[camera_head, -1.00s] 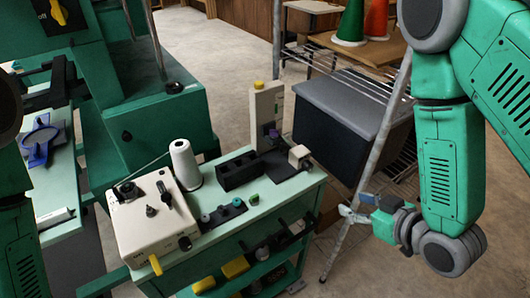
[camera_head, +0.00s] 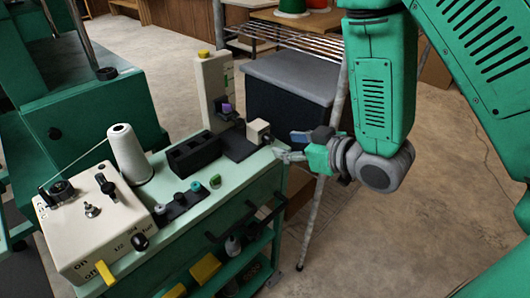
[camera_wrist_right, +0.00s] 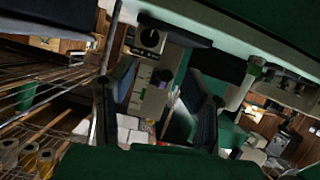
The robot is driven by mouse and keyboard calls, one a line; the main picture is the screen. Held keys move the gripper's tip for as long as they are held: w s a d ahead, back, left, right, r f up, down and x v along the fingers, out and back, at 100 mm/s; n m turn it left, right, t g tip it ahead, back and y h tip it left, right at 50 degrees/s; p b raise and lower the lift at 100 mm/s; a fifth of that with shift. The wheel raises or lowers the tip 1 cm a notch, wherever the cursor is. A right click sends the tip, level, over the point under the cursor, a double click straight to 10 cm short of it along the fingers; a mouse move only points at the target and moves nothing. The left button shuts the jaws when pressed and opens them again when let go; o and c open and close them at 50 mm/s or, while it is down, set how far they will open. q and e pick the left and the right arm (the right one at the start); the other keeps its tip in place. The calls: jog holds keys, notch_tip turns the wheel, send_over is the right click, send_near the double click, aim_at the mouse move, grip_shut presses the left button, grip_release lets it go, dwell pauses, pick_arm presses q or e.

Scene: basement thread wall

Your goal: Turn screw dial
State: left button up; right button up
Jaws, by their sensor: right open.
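My right gripper (camera_head: 291,148) is open and empty beside the cart's far right corner. It is close to a small beige block (camera_head: 257,132) with a dark knob on its right side; I cannot tell whether it touches. In the right wrist view my gripper's two dark fingers (camera_wrist_right: 158,102) stand apart, with pale and dark parts of the scene between them. A black dial with a white pointer (camera_wrist_right: 152,39) shows above the fingers there. Which part is the screw dial is not clear. My left gripper is not in view.
The green cart top (camera_head: 225,190) holds a beige control box (camera_head: 95,225), a white thread cone (camera_head: 128,152), a black slotted block (camera_head: 195,152) and a tall pale tower (camera_head: 216,92). A dark bin (camera_head: 290,95) and a metal rack stand behind my right gripper. The floor at right is clear.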

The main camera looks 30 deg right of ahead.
aim_at(271, 141)
jog(key=w+f, duration=0.1)
jog(key=w, duration=0.1)
jog(key=w+d+f, duration=0.1)
jog(key=w, duration=0.1)
jog(key=w+f, duration=0.1)
jog(key=w, duration=0.1)
jog(key=shift+d+f+b, duration=0.15)
jog(key=shift+b, duration=0.2)
jog(key=shift+w+f, duration=0.1)
jog(key=shift+w, duration=0.1)
jog(key=shift+w+a, duration=0.25)
jog(key=shift+a, duration=0.1)
jog(key=shift+w+a, duration=0.15)
jog(key=shift+a, duration=0.8)
jog(key=shift+d, duration=0.2)
jog(key=c, duration=0.8)
jog(key=shift+d, duration=0.3)
grip_shut()
jog(key=shift+d+f, duration=0.1)
jog(key=shift+d, duration=0.1)
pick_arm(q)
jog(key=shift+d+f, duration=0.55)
pick_arm(e)
jog(key=shift+a, duration=0.35)
